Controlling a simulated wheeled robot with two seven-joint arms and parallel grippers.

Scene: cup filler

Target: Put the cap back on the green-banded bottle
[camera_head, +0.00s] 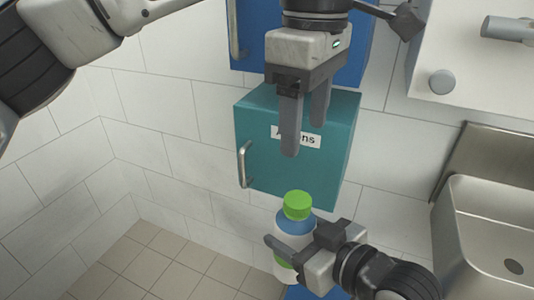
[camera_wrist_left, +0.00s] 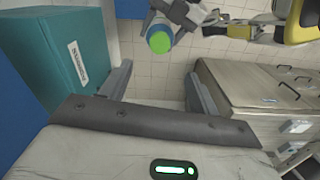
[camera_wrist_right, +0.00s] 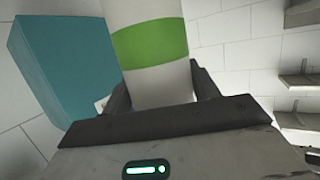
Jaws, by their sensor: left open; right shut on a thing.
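The bottle (camera_head: 288,262) is white with a green band and a blue upper part, and it stands roughly upright. A green cap (camera_head: 297,204) sits on its top; I cannot tell how tightly it is seated. The left wrist view shows the cap (camera_wrist_left: 159,42) from above, beyond my fingertips. My right gripper (camera_head: 300,245) is shut on the bottle's body. The right wrist view shows the green band (camera_wrist_right: 150,42) just above its fingers. My left gripper (camera_head: 304,140) is open and empty, pointing down above the cap and apart from it.
A teal box-shaped cabinet (camera_head: 262,180) with a handle and a label is on the tiled wall behind the grippers. A blue cabinet (camera_head: 250,55) is above it. A metal sink (camera_head: 490,240) is at the right. Open tiled floor (camera_head: 150,262) shows at the lower left.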

